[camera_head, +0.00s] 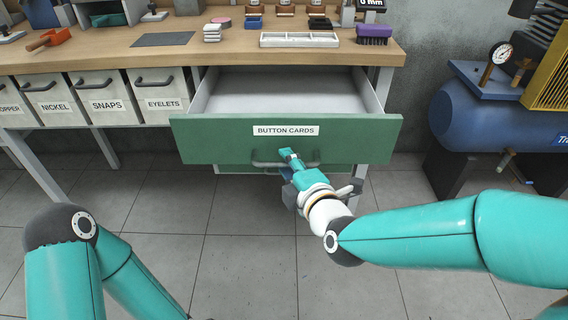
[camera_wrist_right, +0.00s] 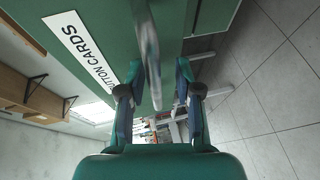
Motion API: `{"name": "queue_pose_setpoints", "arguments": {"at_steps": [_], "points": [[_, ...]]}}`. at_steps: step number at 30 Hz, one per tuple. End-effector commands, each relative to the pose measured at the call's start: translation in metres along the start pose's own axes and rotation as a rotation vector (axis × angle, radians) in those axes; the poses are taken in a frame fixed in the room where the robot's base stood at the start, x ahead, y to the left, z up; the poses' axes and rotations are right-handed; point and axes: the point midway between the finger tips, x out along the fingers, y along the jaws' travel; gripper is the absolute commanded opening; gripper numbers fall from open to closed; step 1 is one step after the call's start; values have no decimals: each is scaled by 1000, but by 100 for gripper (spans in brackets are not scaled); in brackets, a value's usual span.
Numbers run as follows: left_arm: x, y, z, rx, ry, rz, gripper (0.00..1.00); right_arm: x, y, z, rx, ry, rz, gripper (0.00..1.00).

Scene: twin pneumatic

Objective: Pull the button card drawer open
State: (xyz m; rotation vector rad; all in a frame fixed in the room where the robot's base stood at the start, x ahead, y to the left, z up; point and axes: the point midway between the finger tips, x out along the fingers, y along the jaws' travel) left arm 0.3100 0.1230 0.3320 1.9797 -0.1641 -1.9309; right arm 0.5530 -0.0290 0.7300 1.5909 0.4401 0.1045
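The button card drawer (camera_head: 200,140) has a green front with a white "BUTTON CARDS" label. It stands pulled out from under the bench, and its pale inside looks empty. Its grey bar handle (camera_head: 262,164) is low on the front. My right gripper (camera_head: 290,155) is at the handle. In the right wrist view, the fingers of my right gripper (camera_wrist_right: 158,75) are apart, with the handle bar (camera_wrist_right: 149,50) between them and a gap beside it. The label (camera_wrist_right: 85,50) also shows there. My left gripper is out of the head view.
Labelled white bins (camera_head: 108,112) hang under the bench to the left of the drawer. The wooden bench top (camera_head: 225,50) carries a white tray (camera_head: 299,40) and a purple brush (camera_head: 374,33). A blue compressor tank (camera_head: 480,115) stands at the right. The tiled floor before the drawer is clear.

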Motion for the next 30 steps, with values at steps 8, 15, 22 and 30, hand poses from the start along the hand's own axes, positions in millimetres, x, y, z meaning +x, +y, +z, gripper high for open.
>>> {"name": "queue_pose_setpoints", "arguments": {"at_steps": [8,15,22,30], "points": [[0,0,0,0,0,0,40,0,2,-3,-2,6,5,37],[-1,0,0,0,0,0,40,-21,3,-3,-2,7,6,37],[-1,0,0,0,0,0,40,-57,2,-2,-2,7,6,37],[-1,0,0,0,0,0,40,-74,0,-2,-3,7,4,37]]}}
